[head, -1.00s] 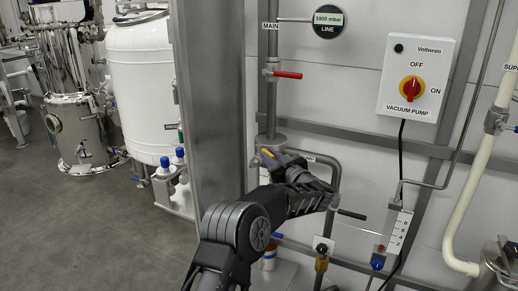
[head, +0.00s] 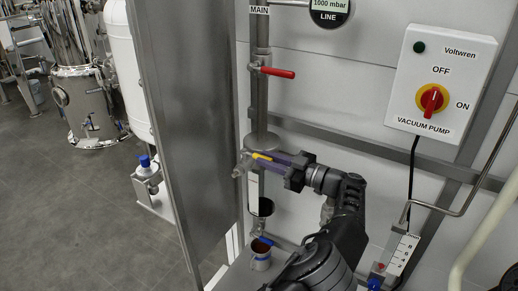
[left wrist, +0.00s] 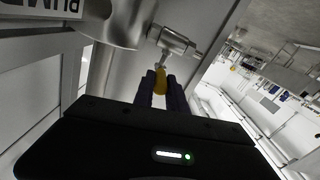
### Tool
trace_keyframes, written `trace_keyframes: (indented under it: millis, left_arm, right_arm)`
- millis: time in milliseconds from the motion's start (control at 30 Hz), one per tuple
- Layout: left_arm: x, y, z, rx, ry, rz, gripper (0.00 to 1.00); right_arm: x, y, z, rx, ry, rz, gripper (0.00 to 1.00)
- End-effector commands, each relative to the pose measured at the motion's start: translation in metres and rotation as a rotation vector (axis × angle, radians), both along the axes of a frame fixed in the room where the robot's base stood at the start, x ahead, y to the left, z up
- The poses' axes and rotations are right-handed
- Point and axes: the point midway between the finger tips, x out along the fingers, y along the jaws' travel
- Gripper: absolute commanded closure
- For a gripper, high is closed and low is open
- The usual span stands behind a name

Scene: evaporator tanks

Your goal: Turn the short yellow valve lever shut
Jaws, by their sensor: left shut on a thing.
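The short yellow valve lever (head: 261,156) sticks out to the right from a small metal valve (head: 242,167) on the lower part of the vertical steel pipe. My left gripper (head: 276,159) is shut on the lever, reaching it from the right. In the left wrist view the yellow lever (left wrist: 160,82) shows between the two dark fingers (left wrist: 161,92), with the metal valve body (left wrist: 174,41) just beyond the tips. The fingers cover part of the lever. My right gripper is in neither current view.
A red lever (head: 277,72) sits higher on the same pipe. A grey upright panel (head: 180,130) stands close on the left. The vacuum pump switch box (head: 442,82) is on the wall at right. A small metal cup (head: 261,256) is below the pipe.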

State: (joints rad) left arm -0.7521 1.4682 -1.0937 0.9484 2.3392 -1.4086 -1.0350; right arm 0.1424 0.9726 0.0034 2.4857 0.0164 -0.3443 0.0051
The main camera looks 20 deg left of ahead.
Motion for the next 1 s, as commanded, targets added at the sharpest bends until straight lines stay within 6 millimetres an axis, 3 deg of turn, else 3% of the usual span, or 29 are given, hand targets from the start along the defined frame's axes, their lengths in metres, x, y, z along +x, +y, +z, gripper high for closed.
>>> trace_keyframes:
  millis: [467, 500, 700, 1000]
  left_arm:
    - [-0.0009, -0.0037, 0.0015, 0.001, -0.002, 0.002, 1.0]
    - [-0.0009, -0.0036, 0.0014, 0.001, -0.002, 0.002, 0.8]
    - [-0.0015, -0.0034, 0.0006, 0.0, -0.001, 0.004, 0.63]
    - [-0.002, -0.003, -0.0001, 0.0, 0.0, 0.006, 0.61]
  right_arm:
    - [0.0, -0.0008, 0.0027, -0.001, 0.001, -0.001, 0.64]
    - [0.0, -0.0007, 0.0027, -0.001, 0.001, -0.001, 0.64]
    - [0.0001, -0.0007, 0.0027, -0.001, 0.001, -0.001, 0.64]
    - [0.0001, -0.0006, 0.0025, -0.001, 0.001, 0.0, 0.64]
